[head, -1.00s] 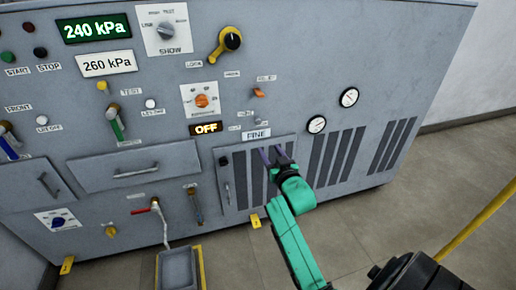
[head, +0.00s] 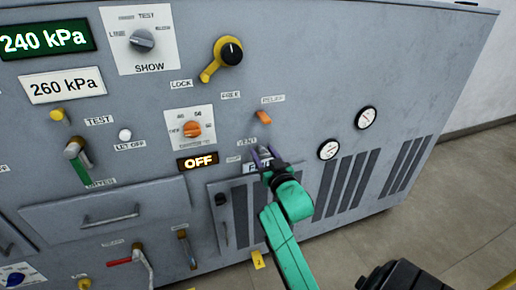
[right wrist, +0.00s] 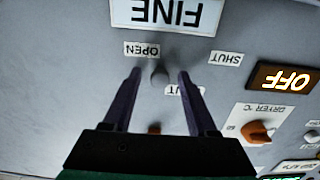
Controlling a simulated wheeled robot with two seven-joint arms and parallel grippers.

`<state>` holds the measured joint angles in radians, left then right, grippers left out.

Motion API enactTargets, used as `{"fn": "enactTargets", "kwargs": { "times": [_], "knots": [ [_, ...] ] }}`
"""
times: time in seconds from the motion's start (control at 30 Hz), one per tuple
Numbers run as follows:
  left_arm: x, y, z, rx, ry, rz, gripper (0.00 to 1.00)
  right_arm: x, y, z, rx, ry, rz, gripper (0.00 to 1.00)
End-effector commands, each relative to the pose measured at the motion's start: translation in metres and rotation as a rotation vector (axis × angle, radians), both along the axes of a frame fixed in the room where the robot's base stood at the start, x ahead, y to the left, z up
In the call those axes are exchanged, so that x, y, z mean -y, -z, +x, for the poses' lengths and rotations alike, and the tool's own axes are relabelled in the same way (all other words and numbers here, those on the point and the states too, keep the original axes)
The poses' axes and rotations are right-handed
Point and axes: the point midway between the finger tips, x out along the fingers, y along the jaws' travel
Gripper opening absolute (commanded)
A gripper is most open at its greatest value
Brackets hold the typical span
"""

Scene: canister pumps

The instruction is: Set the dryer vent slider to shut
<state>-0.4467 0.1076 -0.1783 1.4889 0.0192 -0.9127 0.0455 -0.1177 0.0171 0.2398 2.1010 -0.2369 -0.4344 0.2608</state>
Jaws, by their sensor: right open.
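The vent slider shows as a small grey knob (right wrist: 158,73) in the right wrist view, close to its OPEN label (right wrist: 141,49). Its SHUT label (right wrist: 226,58) lies to the right there, upside down. In the head view the SHUT label (head: 233,158) is left of my right gripper (head: 262,155), which hides the knob. My right gripper is open, with its two dark fingers (right wrist: 158,80) on either side of the knob; I cannot tell whether they touch it. My left gripper is not in view.
The FINE plate (right wrist: 167,14) is close beyond the fingertips. An orange relief lever (head: 262,117) sits just above the gripper in the head view. The lit OFF display (head: 198,162) and dryer dial (head: 192,129) are to the left, two gauges (head: 329,149) to the right.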

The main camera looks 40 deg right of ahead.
Motion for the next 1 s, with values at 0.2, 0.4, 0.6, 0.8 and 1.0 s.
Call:
{"fn": "enactTargets", "kwargs": {
  "times": [0.2, 0.4, 0.6, 0.8, 1.0],
  "knots": [
    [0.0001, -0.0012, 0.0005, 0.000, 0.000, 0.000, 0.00, -0.0002, 0.0000, -0.0005, -0.001, 0.000, 0.000, 0.58],
    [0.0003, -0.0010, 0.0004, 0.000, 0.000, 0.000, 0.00, -0.0001, 0.0001, -0.0004, -0.001, 0.000, 0.000, 0.01],
    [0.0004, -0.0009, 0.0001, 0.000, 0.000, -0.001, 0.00, 0.0000, 0.0002, -0.0004, -0.001, 0.000, 0.000, 0.00],
    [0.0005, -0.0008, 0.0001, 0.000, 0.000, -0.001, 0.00, 0.0000, 0.0003, -0.0003, -0.001, 0.000, -0.001, 0.00],
    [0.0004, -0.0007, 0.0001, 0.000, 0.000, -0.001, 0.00, -0.0001, 0.0004, -0.0003, -0.001, 0.000, -0.001, 0.00]
  ]
}}
